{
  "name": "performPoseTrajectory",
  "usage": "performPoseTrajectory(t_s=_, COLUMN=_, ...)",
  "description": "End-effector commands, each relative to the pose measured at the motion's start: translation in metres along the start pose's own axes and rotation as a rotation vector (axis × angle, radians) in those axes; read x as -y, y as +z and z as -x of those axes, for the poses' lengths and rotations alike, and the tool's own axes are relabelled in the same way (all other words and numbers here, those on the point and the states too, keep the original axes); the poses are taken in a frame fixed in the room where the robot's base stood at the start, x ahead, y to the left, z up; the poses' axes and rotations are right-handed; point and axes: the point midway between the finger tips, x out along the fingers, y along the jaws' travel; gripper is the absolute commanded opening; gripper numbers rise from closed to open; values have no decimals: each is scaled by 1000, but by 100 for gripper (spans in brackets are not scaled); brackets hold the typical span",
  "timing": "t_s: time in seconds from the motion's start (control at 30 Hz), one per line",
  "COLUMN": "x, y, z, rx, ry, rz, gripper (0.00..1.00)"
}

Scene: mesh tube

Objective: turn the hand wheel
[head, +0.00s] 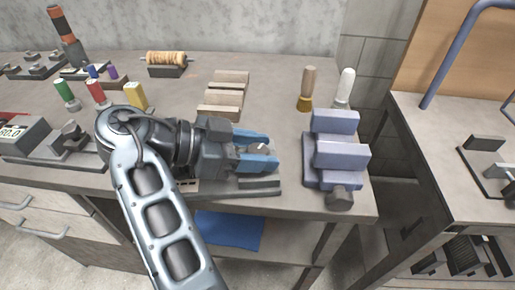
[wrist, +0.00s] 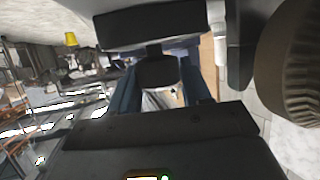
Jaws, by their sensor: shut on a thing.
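My gripper (head: 269,150) is over the front of the workbench, left of the blue-grey vise (head: 338,150). Its two blue fingers are closed around a small grey piece (head: 261,148), which may be part of the hand wheel. The fingers hide most of it, so I cannot tell its turn angle. A grey metal base (head: 259,187) shows just below the fingers. In the wrist view, the blue fingers flank a pale grey patch (wrist: 160,98), and dark parts cover much of the picture. A ribbed brown round thing (wrist: 292,65) is close at the right.
Grey and tan blocks (head: 226,92) lie behind my gripper. A wooden-handled tool (head: 307,88) and a white-handled one (head: 345,86) stand behind the vise. Colored spools (head: 96,92) are at the left. A second bench (head: 440,140) is at the right, past a gap.

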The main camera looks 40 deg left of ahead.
Motion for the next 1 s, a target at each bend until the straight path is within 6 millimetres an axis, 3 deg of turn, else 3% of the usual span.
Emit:
performPoseTrajectory(t_s=0.63, x=-1, y=3, z=-2, rx=2, ry=49, rz=-14, gripper=17)
performPoseTrajectory(t_s=0.67, x=-1, y=3, z=-2, rx=2, ry=49, rz=-14, gripper=50)
performPoseTrajectory(t_s=0.87, x=0, y=2, z=-1, rx=1, ry=48, rz=-16, gripper=69)
performPoseTrajectory(t_s=1.0, x=0, y=1, z=-1, rx=1, ry=48, rz=-17, gripper=69)
